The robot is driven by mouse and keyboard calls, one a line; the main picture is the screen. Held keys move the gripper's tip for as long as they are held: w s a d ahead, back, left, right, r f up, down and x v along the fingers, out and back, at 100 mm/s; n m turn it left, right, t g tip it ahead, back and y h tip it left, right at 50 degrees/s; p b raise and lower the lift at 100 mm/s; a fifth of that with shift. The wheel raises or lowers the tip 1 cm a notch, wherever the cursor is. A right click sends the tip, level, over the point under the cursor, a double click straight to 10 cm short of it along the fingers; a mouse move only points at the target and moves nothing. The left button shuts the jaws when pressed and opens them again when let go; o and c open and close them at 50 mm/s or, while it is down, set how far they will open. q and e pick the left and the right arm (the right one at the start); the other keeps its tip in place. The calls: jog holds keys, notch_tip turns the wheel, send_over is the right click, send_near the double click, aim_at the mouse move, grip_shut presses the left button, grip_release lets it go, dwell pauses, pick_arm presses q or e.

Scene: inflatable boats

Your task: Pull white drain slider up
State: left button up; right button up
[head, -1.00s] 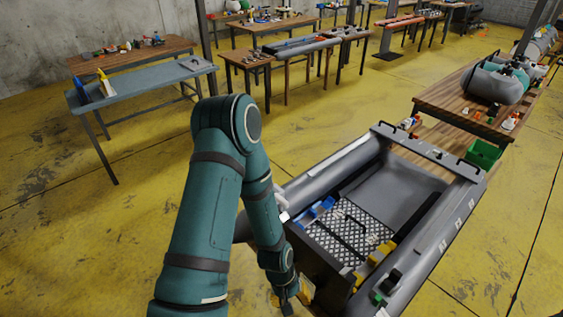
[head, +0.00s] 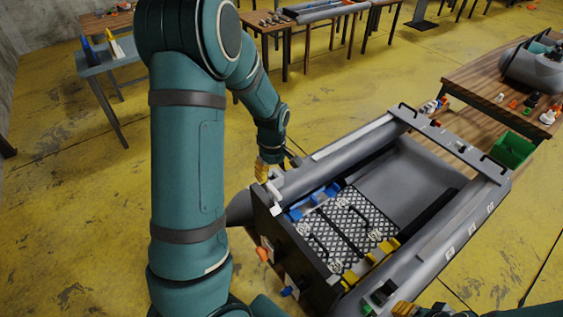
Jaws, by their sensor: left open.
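A small pale piece, possibly the white drain slider (head: 268,244), shows on the transom's outer face. An orange part (head: 261,254) sits beside it and a blue part (head: 288,292) lower right. My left gripper (head: 267,172), with yellow fingers, is open and empty, above the boat's near left tube end and apart from the slider. My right gripper (head: 405,309) shows only partly at the bottom edge; its fingers are not clear.
A patterned floor panel (head: 345,225) with blue and yellow blocks lies inside the boat. A wooden table (head: 478,90) and a green bin (head: 513,150) stand behind right. A grey table (head: 118,66) stands at upper left. Yellow floor left of the boat is clear.

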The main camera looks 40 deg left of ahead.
aim_at(274, 190)
pick_arm(q)
jog(key=shift+s+f, duration=0.1)
jog(key=shift+f, duration=0.35)
notch_tip(274, 190, down, 2)
jog(key=shift+s+f, duration=0.1)
notch_tip(274, 190, down, 5)
jog(key=b, duration=0.3)
jog(key=shift+b, duration=0.4)
jog(key=shift+f+b, duration=0.75)
jog(key=shift+f, duration=0.15)
grip_shut()
